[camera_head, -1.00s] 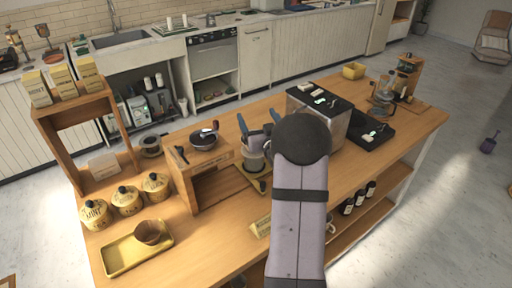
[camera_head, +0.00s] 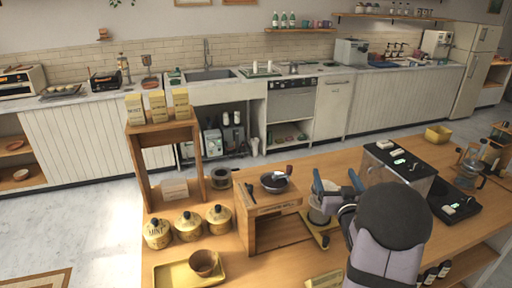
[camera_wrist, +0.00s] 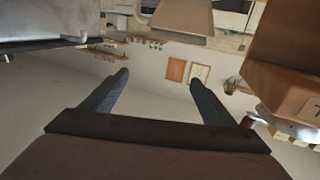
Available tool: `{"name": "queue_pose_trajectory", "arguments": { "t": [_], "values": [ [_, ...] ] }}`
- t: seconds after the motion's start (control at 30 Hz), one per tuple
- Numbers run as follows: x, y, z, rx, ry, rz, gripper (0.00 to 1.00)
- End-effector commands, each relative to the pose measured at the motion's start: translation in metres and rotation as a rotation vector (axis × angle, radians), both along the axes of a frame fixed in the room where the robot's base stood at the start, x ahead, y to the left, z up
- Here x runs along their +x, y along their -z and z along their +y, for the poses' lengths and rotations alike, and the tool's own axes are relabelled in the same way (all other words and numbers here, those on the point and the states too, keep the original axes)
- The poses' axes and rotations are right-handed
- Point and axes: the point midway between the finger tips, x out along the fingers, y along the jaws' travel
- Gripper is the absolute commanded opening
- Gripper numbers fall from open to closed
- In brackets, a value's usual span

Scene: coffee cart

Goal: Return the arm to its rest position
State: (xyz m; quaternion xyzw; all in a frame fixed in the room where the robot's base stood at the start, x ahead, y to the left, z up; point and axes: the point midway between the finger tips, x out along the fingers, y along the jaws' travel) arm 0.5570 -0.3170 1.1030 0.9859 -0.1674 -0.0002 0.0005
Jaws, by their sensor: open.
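My gripper (camera_head: 337,182) is in the head view, above the table between a small wooden stand and a black-topped machine. Its two blue-grey fingers point up and away, spread apart with nothing between them. My dark rounded arm link hides part of the gripper and the table behind it.
The black-topped machine (camera_head: 400,163) and a black scale (camera_head: 452,203) are right. Yellow canisters (camera_head: 188,224) stand far left.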

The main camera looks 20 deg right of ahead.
Motion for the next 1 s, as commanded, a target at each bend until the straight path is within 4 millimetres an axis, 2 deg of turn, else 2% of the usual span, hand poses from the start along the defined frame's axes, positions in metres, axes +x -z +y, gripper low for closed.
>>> {"name": "queue_pose_trajectory", "arguments": {
  "t": [0.17,0.27,0.4,0.57,0.67,0.87,1.0],
  "values": [
    [-0.009,-0.006,0.002,-0.021,0.020,0.004,0.80],
    [-0.022,-0.013,0.005,-0.040,0.046,0.012,0.80],
    [-0.049,-0.023,0.013,-0.076,0.093,0.028,0.80],
    [-0.079,-0.025,0.029,-0.099,0.141,0.065,0.80],
    [-0.093,-0.014,0.045,-0.085,0.152,0.126,0.80],
    [-0.099,0.033,0.088,0.012,0.112,0.345,0.80],
    [-0.106,0.072,0.129,0.092,0.052,0.541,0.80]
  ]
}}
